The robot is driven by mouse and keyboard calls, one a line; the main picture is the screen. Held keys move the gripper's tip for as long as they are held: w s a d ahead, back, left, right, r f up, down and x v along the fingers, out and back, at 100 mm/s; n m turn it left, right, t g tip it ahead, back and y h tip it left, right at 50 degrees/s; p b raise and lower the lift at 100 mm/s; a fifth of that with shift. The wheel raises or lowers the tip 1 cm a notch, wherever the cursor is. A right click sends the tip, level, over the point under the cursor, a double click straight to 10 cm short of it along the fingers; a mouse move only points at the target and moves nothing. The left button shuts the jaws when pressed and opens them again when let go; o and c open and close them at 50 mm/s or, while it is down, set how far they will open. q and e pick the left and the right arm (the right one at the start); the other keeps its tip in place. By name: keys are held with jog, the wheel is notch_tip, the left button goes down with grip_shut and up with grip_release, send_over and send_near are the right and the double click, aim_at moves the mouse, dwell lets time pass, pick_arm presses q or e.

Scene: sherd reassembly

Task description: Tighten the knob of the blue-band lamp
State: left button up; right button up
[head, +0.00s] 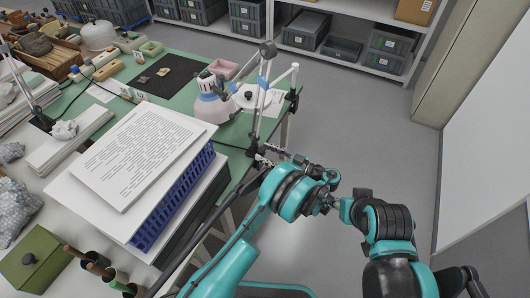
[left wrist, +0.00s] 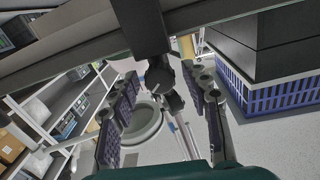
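The blue-band lamp (head: 263,88) stands at the right edge of the green table in the head view, with a blue band on its arm and a pale shade (head: 213,106). My left gripper (head: 266,158) is low at the lamp's foot, by the table edge. In the left wrist view its two ridged fingers (left wrist: 163,112) are wide apart. A dark round knob (left wrist: 159,77) on a dark block shows between and beyond them; I cannot tell any contact. The pale shade (left wrist: 143,128) shows behind. A dark shape at the bottom right of the head view may be my right gripper (head: 466,284).
A paper-topped stack (head: 138,152) with a blue basket (head: 172,205) stands left of my left arm. Shelves with grey crates (head: 306,30) stand behind. Floor at right is clear.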

pick_arm(q)
grip_shut()
jog(key=shift+m, duration=0.7)
jog(key=shift+o, duration=1.6)
grip_release()
jog(key=shift+a, duration=0.1)
notch_tip(320, 180, up, 10)
